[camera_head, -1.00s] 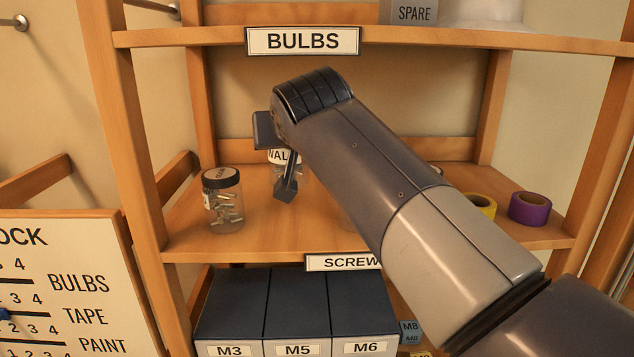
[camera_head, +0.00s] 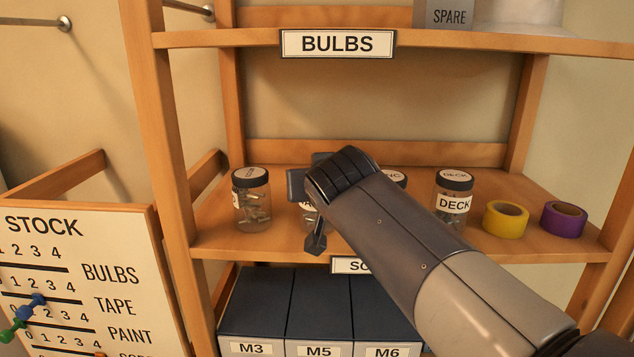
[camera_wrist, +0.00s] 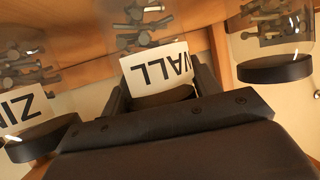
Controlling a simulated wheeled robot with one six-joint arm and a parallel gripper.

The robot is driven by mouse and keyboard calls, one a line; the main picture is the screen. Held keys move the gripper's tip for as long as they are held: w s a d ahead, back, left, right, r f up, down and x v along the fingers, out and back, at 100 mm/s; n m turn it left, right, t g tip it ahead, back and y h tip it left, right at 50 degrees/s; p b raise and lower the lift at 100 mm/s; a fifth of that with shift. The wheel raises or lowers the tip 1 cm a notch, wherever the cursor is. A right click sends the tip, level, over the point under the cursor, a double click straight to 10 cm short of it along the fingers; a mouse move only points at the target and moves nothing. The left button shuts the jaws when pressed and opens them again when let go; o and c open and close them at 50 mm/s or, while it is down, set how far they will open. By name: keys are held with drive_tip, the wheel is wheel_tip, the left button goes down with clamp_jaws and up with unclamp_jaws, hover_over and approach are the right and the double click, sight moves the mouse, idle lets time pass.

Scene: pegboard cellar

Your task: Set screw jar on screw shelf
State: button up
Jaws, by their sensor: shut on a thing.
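The screw jar labelled WALL (camera_head: 306,205) is mostly hidden behind my gripper (camera_head: 315,228) in the head view. In the wrist view the WALL jar (camera_wrist: 155,70) is clear glass with screws, a white label and a dark lid. My gripper (camera_wrist: 162,88) is shut on it near the lid, a finger on each side. The screw shelf (camera_head: 215,238) is the middle wooden board, with a partly covered sign (camera_head: 350,265) on its front edge. The jar is at about the level of the other jars there; I cannot tell whether its base touches the board.
A screw jar (camera_head: 252,203) stands left of the held one. The ZINC jar (camera_head: 397,180), partly behind my arm, and the DECK jar (camera_head: 453,203) stand right. Yellow tape (camera_head: 506,220) and purple tape (camera_head: 563,220) lie farther right. The bulbs shelf (camera_head: 220,40) is above.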

drive_tip(key=o, duration=1.2)
drive_tip(key=shift+f, duration=0.1)
drive_tip(key=shift+r, duration=0.2)
drive_tip(key=b+v, duration=0.2)
drive_tip(key=v, duration=1)
